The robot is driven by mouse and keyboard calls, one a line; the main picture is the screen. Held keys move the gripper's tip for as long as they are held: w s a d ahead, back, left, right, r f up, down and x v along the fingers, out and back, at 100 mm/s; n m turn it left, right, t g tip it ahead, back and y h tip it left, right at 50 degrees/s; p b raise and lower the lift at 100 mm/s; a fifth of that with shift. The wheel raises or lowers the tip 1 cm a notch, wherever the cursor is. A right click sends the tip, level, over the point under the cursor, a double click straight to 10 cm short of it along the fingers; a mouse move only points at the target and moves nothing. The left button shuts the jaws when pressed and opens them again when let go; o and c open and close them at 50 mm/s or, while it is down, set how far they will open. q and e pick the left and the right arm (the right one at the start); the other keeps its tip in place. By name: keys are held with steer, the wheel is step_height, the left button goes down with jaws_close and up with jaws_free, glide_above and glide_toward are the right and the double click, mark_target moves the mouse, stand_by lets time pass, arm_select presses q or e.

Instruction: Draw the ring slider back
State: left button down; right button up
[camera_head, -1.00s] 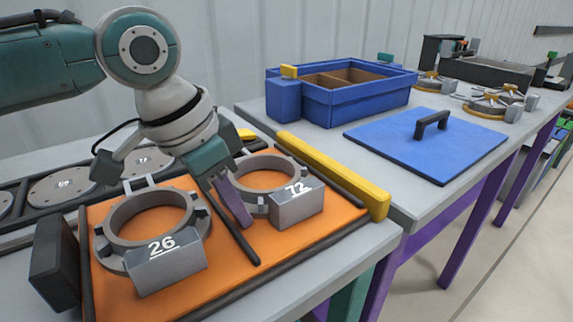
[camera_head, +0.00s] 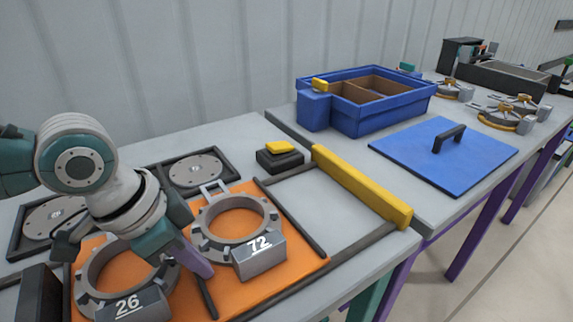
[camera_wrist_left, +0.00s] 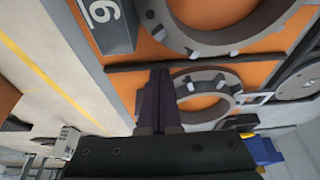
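The ring slider (camera_head: 290,268) is an orange plate with dark edge bars and a dark middle bar (camera_head: 207,298). It carries two grey rings: ring 26 (camera_head: 88,275) on the left, partly behind my arm, and ring 72 (camera_head: 250,212) on the right. My left gripper (camera_head: 202,268) points down between the rings, beside the middle bar. In the left wrist view its purple fingers (camera_wrist_left: 160,80) lie together, tips at the dark bar (camera_wrist_left: 210,60). Whether they pinch it I cannot tell. My right gripper is not in view.
A yellow bar (camera_head: 360,187) closes the track's right end, with bare grey table between it and the slider. Behind stand a black block with a yellow top (camera_head: 280,148) and round grey discs (camera_head: 198,170). A blue crate (camera_head: 385,118) and blue lid (camera_head: 405,150) lie to the right.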

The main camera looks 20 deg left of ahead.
mark_target(120, 298)
arm_select(q)
steer(key=s+a+p, duration=0.1)
steer(key=s+a, duration=0.2)
steer(key=s+a+p, duration=0.2)
steer(key=s+a, duration=0.1)
steer(key=s, duration=0.1)
steer(key=shift+s+a+p, duration=0.25)
steer(key=shift+s+p, duration=0.05)
steer(key=shift+s, duration=0.05)
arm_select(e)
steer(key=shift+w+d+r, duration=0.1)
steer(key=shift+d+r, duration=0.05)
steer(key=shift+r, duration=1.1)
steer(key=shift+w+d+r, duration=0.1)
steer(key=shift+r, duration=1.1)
